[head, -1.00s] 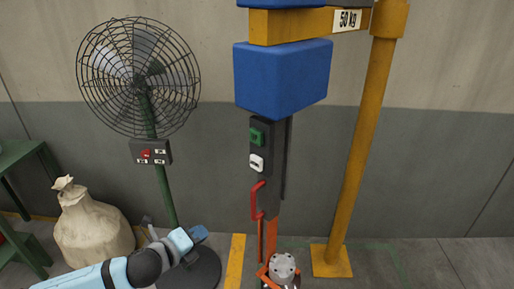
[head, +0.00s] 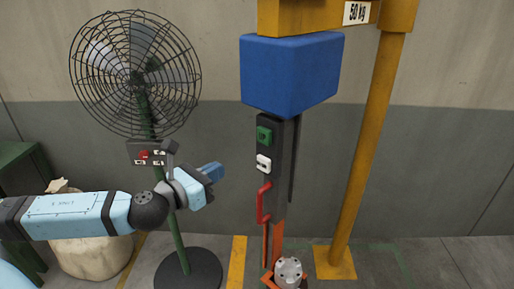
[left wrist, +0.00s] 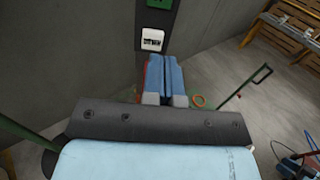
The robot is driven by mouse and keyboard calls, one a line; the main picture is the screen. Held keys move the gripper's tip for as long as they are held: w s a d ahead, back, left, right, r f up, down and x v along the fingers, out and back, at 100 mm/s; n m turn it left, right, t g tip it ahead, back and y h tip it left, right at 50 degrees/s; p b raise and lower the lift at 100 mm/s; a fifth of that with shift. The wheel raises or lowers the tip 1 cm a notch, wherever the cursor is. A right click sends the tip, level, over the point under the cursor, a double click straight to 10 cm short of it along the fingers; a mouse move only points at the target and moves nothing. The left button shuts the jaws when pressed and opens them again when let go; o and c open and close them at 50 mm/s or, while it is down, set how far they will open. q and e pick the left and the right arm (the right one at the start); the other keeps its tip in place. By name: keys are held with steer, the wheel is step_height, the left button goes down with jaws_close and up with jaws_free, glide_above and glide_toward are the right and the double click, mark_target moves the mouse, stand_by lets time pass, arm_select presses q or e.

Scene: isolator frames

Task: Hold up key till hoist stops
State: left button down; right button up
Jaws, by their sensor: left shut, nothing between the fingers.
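The hoist's dark control handle (head: 276,160) hangs below a blue block (head: 290,73). It has a green key (head: 264,135) above a white key (head: 264,163), and a red grip (head: 263,203) lower down. In the left wrist view, the green key (left wrist: 159,3) is cut off at the top edge and the white key (left wrist: 152,40), with dark lettering, is below it. My left gripper (head: 217,170) is left of the handle, apart from it, at about the white key's height. Its blue fingers (left wrist: 165,77) are shut and empty. My right gripper is not visible.
A caged fan (head: 135,75) on a green pole stands at left, with a small button box (head: 151,154) behind my left arm. A yellow post (head: 368,150) stands right of the handle. A pale sack (head: 92,250) is partly behind my arm. A grey metal part (head: 288,271) is below the handle.

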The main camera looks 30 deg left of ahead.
arm_select(q)
steer(key=shift+w, duration=0.15)
steer(key=p, duration=0.4)
glide_toward(263, 144)
steer(key=w, duration=0.6)
steer(key=shift+w+d+r, duration=0.1)
steer(key=shift+d+r, duration=0.05)
steer(key=shift+d, duration=0.25)
steer(key=shift+w+d, duration=0.1)
steer(key=shift+w, duration=0.55)
steer(key=shift+w, duration=0.1)
